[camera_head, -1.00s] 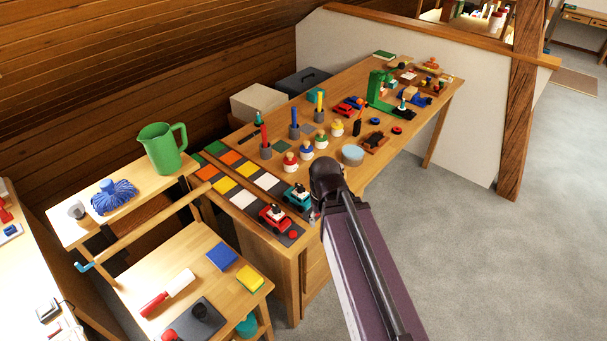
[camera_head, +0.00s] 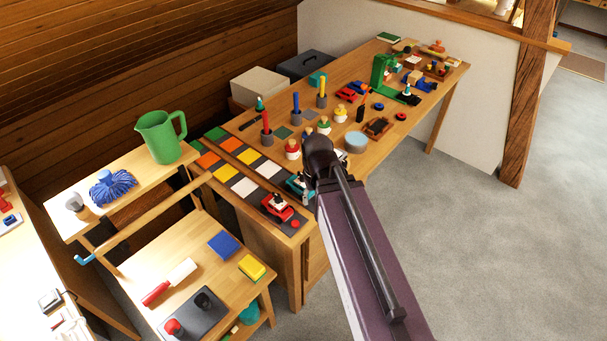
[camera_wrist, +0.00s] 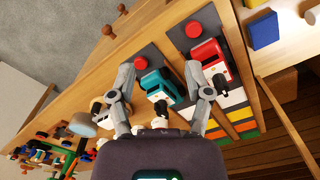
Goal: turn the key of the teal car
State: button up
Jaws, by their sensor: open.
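The teal car (camera_wrist: 158,84) stands on a dark patch of the workbench in the wrist view, with a white rear part. My gripper (camera_wrist: 160,73) is open above it, one finger on each side of the car in the picture. A red disc (camera_wrist: 138,62) lies by the car's front, partly behind the left finger. A small dark part (camera_wrist: 160,106) shows at the car's rear; I cannot tell whether it is the key. In the head view the teal car (camera_head: 295,184) is partly hidden by my arm.
A red car (camera_wrist: 209,55) stands close beside the teal car, near the right finger, with another red disc (camera_wrist: 193,27) before it. A round light-blue tin (camera_head: 355,142) and several peg figures stand farther along the bench. Open floor lies to the right.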

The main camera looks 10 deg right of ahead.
aim_at(302, 174)
jog(key=w+r+n+p, duration=0.3)
jog(key=w+n, duration=0.1)
jog(key=w, duration=0.3)
jog(key=w+r+n+p, duration=0.4)
jog(key=w+n, duration=0.1)
jog(key=w, duration=0.3)
jog(key=shift+a+r, duration=0.15)
jog(key=shift+r, duration=0.05)
jog(key=shift+f, duration=0.2)
notch_tip(302, 174, down, 13)
jog(key=b, duration=1.3)
jog(key=shift+f+b, duration=0.2)
jog(key=shift+b, duration=0.2)
grip_shut()
